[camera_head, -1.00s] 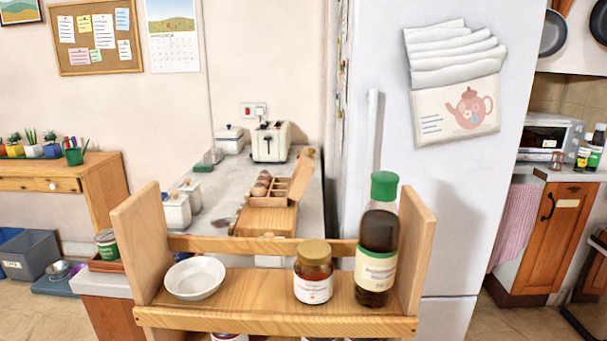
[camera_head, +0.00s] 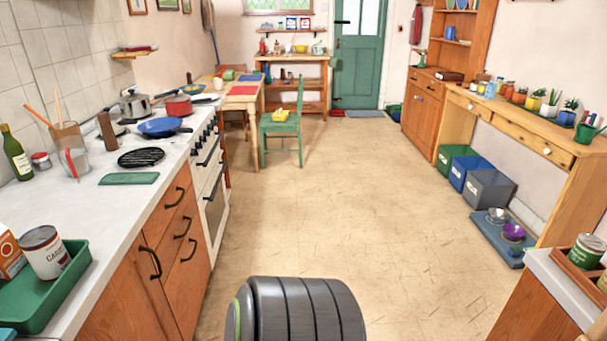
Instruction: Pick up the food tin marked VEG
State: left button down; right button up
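No label reading VEG can be made out. A white tin with dark red print starting "CA" (camera_head: 44,252) stands tilted in a green tray (camera_head: 75,265) on the left counter. A tin with a green label (camera_head: 586,251) stands in a wooden tray (camera_head: 562,262) at the right edge; its print is too small to read. A second, cut-off container is partly visible beside it. Neither of my grippers is in view. A dark ribbed part of my own arm shows at the bottom middle.
The left counter (camera_head: 90,205) holds a bottle (camera_head: 15,153), a pan (camera_head: 160,127) and a stove. A green chair (camera_head: 282,125) stands by a table further back. Bins (camera_head: 489,192) and bowls on a mat (camera_head: 492,235) lie at right. The floor (camera_head: 340,190) between is open.

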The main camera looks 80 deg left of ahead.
aim_at(43, 245)
jog(key=u, duration=4.6)
jog(key=i+l+u, duration=0.15)
jog(key=l+u, duration=0.25)
jog(key=i+l+u, duration=0.15)
jog(key=l+u, duration=0.65)
jog(key=i+l+u, duration=0.1)
jog(key=l+u, duration=0.3)
jog(key=j, duration=0.1)
